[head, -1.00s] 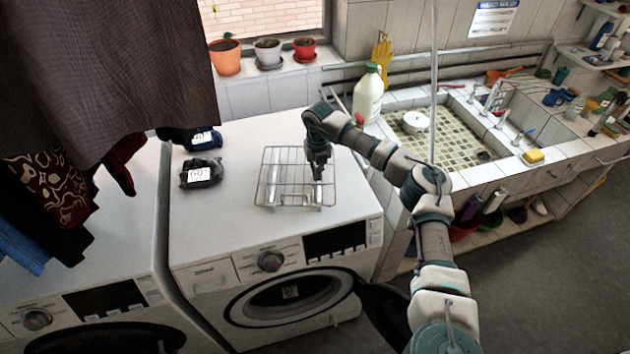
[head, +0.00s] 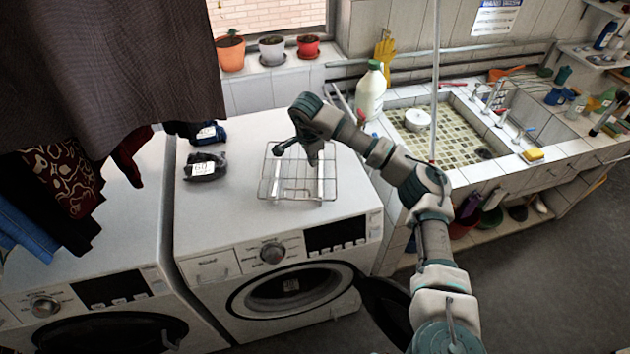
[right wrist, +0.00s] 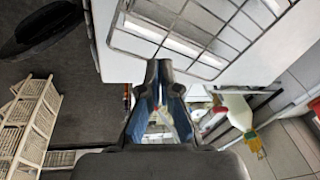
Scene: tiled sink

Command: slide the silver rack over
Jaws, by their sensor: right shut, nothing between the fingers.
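The silver rack (head: 268,180) is a wire frame lying flat on the white washing machine top. In the right wrist view the rack (right wrist: 210,45) fills the upper right, with a pale bar under its wires. My right gripper (head: 315,155) is over the rack's back right part in the head view. In the right wrist view its dark fingers (right wrist: 158,64) are together and empty, with the rack's near edge just beyond their tips. I cannot tell whether they touch it. My left gripper is not in view.
A dark packet (head: 204,168) lies left of the rack, with a blue one (head: 205,134) behind it. A white bottle (head: 370,92) stands behind and right, beside the tiled sink (head: 455,135). Hanging clothes (head: 110,70) fill the upper left.

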